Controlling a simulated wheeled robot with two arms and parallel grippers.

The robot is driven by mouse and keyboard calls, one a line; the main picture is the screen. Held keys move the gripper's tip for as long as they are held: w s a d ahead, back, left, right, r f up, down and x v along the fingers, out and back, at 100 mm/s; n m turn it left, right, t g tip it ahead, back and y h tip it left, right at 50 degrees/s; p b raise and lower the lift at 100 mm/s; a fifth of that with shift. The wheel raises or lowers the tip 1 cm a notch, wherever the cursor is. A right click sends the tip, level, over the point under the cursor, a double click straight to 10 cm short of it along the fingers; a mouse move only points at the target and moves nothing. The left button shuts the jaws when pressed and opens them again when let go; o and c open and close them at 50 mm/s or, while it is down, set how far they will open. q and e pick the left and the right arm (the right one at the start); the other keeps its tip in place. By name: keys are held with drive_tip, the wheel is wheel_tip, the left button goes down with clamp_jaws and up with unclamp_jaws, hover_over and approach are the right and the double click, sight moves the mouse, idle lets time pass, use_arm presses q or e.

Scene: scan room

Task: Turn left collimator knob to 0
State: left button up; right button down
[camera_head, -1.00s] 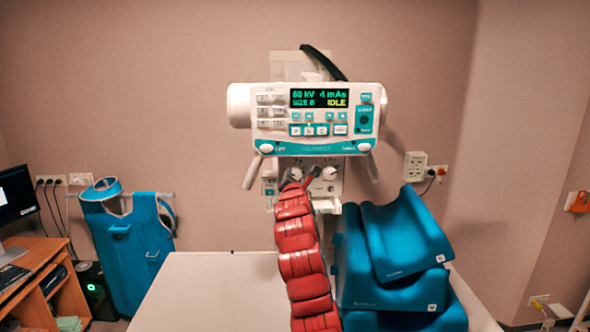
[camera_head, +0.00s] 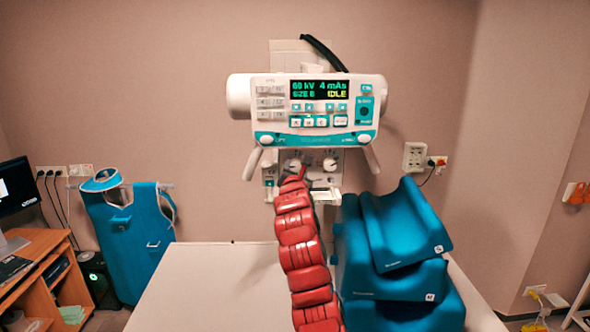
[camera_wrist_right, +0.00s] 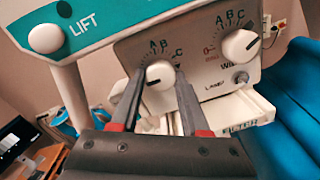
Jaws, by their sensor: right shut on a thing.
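The collimator panel (camera_wrist_right: 205,60) hangs below the X-ray control head. Its left knob (camera_wrist_right: 160,73) is white and round, with the letters A, B and C around its upper side. A 0 mark by this knob cannot be made out. My right gripper (camera_wrist_right: 159,88) is shut on the left knob, one dark finger on each side. In the head view my red right arm rises from the bottom, and the right gripper (camera_head: 291,175) partly covers the left knob. The right knob (camera_wrist_right: 240,46) is clear of the fingers. My left gripper is not in view.
The control head (camera_head: 318,112) shows IDLE, with handles hanging on both sides. Blue foam wedges (camera_head: 400,285) are stacked on the white table (camera_head: 200,285), right of my arm. A blue apron (camera_head: 130,240) hangs at left. The table is bare left of my arm.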

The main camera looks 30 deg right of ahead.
drive_tip(key=shift+c, duration=2)
unclamp_jaws()
drive_tip(key=shift+f, duration=0.1)
drive_tip(key=shift+s+a+f+b, duration=0.1)
drive_tip(key=shift+s+a+b, duration=0.15)
drive_tip(key=shift+s+b, duration=0.15)
drive_tip(key=b+v, duration=0.7)
drive_tip(key=v, duration=0.9)
drive_tip(key=shift+a+b, duration=0.25)
drive_tip(key=shift+b, duration=0.15)
drive_tip(key=shift+s, duration=0.1)
